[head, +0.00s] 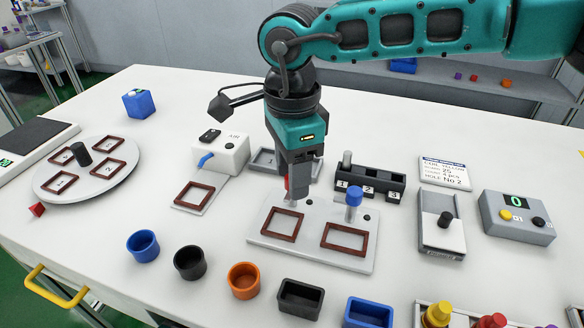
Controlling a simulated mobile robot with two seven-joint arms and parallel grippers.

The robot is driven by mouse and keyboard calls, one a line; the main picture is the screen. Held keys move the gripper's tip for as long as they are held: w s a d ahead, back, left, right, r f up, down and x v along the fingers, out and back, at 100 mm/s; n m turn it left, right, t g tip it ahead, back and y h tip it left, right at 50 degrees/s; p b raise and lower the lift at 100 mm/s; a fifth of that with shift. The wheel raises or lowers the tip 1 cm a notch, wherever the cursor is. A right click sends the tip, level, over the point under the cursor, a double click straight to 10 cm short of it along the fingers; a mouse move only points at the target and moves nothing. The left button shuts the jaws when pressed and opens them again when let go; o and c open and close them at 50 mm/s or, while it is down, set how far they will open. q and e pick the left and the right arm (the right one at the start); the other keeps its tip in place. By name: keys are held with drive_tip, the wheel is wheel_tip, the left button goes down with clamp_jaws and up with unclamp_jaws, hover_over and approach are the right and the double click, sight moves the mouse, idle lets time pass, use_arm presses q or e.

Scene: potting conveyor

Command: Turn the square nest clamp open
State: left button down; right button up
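A white nest plate (312,258) lies on the table with two dark red frames. The left frame (282,224) looks nearer to square; the right frame (344,239) looks wider. A clamp with a red top (287,186) stands behind the left frame, mostly hidden by my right gripper. A clamp with a blue knob (354,197) stands upright behind the right frame. My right gripper (297,190) points down at the red clamp; whether its fingers are apart or closed on it is not clear. My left gripper is not in view.
A black block (370,183) numbered 1 to 3 stands behind the plate. Blue (143,245), black (190,262) and orange (244,280) cups stand in front left. A white box (221,153) stands to the left, and a round turntable (110,180) further left.

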clamp_jaws()
drive_tip(key=shift+m, duration=0.3)
drive_tip(key=m+b, duration=0.2)
drive_tip(key=m, duration=0.1)
drive_tip(key=m+b, duration=0.2)
drive_tip(key=m, duration=0.3)
drive_tip(key=shift+m, duration=0.4)
drive_tip(key=m+b, duration=0.2)
drive_tip(key=m, duration=0.4)
drive_tip(key=shift+r+m+b, duration=0.1)
drive_tip(key=shift+m+b, duration=0.35)
drive_tip(key=shift+m, duration=0.75)
